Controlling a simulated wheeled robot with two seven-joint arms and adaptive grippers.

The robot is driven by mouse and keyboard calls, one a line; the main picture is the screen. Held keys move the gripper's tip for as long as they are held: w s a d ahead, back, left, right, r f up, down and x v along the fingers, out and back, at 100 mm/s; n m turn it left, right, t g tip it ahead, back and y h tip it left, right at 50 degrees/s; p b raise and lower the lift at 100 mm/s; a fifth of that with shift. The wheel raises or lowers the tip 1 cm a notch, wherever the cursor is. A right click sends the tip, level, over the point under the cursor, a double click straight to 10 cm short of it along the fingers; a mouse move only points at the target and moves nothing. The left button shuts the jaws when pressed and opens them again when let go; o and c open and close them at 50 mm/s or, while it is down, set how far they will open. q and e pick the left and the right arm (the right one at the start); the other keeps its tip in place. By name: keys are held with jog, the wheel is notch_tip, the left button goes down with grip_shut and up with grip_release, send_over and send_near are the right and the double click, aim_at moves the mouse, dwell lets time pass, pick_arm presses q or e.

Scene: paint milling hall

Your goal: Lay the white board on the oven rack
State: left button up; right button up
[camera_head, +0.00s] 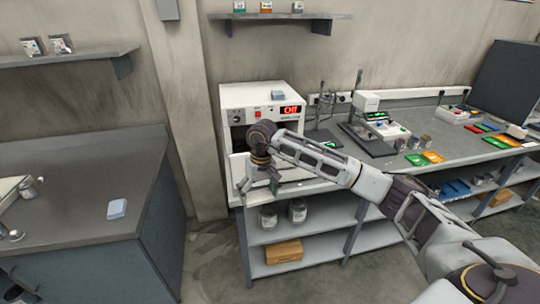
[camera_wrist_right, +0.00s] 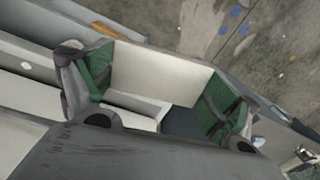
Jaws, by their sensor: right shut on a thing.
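My right gripper (camera_head: 259,187) is in front of the oven (camera_head: 262,103), its fingers pointing down. The right wrist view shows the green-padded fingers (camera_wrist_right: 158,92) set apart with the white board (camera_wrist_right: 155,72) held between them. In the head view the wrist hides much of the oven's opening, so the rack cannot be made out. A pale panel shows beside the gripper there; I cannot tell whether it is the board or part of the oven.
Scales and coloured cards stand on the right bench (camera_head: 440,125). Jars and a cardboard box (camera_head: 284,252) are on shelves below the oven.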

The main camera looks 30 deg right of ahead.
jog(key=shift+m, duration=0.6)
jog(key=r, duration=0.2)
jog(key=w+d+r+p, duration=0.1)
jog(key=r, duration=0.2)
jog(key=w+d+r, duration=0.1)
jog(key=r, duration=0.2)
jog(key=shift+w+p, duration=0.2)
jog(key=shift+p, duration=0.15)
pick_arm(q)
jog(key=d+r+p, duration=0.1)
jog(key=d+r, duration=0.2)
jog(key=shift+r, duration=0.2)
pick_arm(e)
jog(key=s+d+r+m, duration=0.2)
jog(key=d+m, duration=0.2)
jog(key=m, duration=0.4)
jog(key=s+d+r+m+h, duration=0.1)
jog(key=s+d+r+m, duration=0.1)
jog(key=m, duration=0.6)
jog(key=shift+d+r+m+t, duration=0.3)
jog(key=shift+d+r+m, duration=0.15)
jog(key=shift+d, duration=0.65)
pick_arm(q)
jog(key=shift+w+d, duration=0.1)
jog(key=shift+w, duration=0.2)
pick_arm(e)
jog(key=shift+d+m, duration=0.1)
jog(key=shift+m, duration=0.35)
